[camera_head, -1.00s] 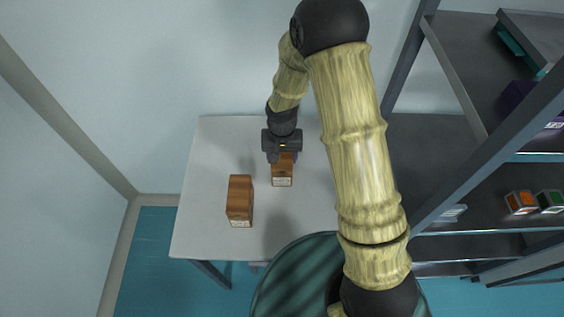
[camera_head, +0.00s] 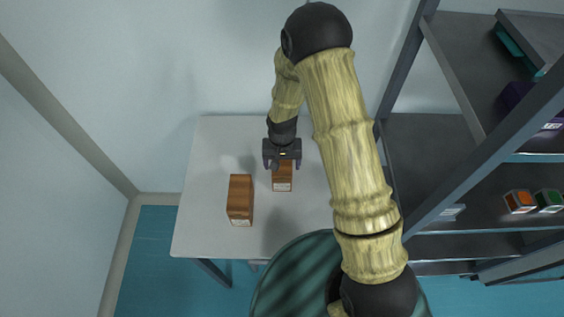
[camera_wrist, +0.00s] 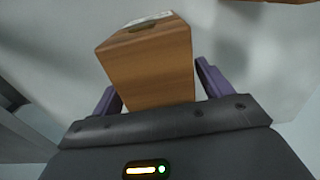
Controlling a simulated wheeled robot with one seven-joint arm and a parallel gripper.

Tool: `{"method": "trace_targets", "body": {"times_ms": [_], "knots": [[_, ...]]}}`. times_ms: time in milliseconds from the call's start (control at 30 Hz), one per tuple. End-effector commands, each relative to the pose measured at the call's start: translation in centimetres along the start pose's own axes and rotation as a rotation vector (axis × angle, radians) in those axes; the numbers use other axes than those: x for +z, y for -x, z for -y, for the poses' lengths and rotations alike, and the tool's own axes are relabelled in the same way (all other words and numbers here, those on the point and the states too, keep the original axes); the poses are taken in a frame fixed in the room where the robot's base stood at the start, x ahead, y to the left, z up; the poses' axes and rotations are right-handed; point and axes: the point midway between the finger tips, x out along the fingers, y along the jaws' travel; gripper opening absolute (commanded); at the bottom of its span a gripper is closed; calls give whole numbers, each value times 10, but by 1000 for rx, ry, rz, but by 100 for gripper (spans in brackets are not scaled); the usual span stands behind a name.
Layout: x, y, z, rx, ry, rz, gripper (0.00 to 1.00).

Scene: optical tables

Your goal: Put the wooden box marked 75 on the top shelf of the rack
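Two brown wooden boxes stand on the white table. The left box (camera_head: 240,197) is the taller-looking one, and the right box (camera_head: 282,179) is under my gripper (camera_head: 283,164). Each has a pale label on its front, too small to read, so I cannot tell which is marked 75. In the wrist view, my gripper (camera_wrist: 158,88) is open, with its purple fingers on either side of the right box (camera_wrist: 150,65) and a gap visible at the right finger. The rack's top shelf (camera_head: 470,50) is at the upper right, only partly in view.
The white table (camera_head: 210,150) has free room around the boxes. On the rack are a dark purple box (camera_head: 517,97), a grey-and-teal object (camera_head: 535,40) and small orange (camera_head: 519,201) and green (camera_head: 548,200) boxes. A rack post stands between the table and the shelves.

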Motion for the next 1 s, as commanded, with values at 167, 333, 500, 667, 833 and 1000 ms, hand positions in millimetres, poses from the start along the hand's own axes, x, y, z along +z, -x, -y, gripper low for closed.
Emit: {"method": "trace_targets", "body": {"times_ms": [167,333,500,667,833,1000], "knots": [[0,1,0,0,0,0,78],[-1,10,0,0,-1,-1,78],[-1,30,0,-1,0,-5,78],[-1,55,0,-2,0,-5,78],[-1,83,0,-2,0,-5,78],[-1,109,0,-1,-1,-4,78]]}}
